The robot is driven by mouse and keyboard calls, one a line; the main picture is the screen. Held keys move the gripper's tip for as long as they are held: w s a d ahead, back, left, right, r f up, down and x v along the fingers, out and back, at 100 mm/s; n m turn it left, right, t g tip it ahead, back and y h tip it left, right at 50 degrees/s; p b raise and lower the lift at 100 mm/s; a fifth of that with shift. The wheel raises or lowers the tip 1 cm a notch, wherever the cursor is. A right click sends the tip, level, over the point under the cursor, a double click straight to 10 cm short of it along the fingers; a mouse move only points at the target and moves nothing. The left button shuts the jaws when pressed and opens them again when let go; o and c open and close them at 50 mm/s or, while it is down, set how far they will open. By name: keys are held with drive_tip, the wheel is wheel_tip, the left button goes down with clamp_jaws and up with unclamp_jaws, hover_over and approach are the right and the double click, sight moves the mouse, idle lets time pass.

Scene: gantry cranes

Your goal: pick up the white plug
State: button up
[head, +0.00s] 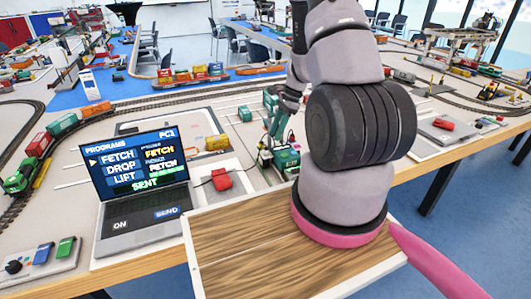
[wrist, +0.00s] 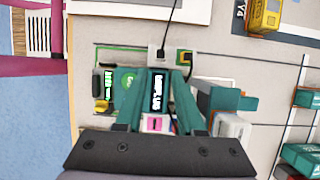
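In the wrist view, a small white block with a black cord, which looks like the white plug (wrist: 157,56), sits at the top edge of a green device (wrist: 128,80). My gripper (wrist: 164,74) has two teal fingers pointing down at the device, with a gap between their tips. The tips appear just below the white block in the picture; I cannot tell whether they touch it. A black label and a pink patch show between the fingers. In the head view, my gripper (head: 277,128) is above the green device (head: 284,158), and the plug cannot be made out.
A laptop (head: 143,190) stands at the left, with a red block (head: 221,180) beside it. A yellow wagon (head: 216,142) is near the device. Teal blocks (wrist: 304,160) lie at the right of the wrist view. Tracks and trains fill the table behind.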

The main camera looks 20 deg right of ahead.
sight(267, 148)
drive_tip(key=x, duration=0.3)
drive_tip(key=a+x, duration=0.1)
drive_tip(key=x, duration=0.2)
drive_tip(key=shift+a, duration=0.1)
drive_tip(key=shift+r, duration=0.1)
clamp_jaws()
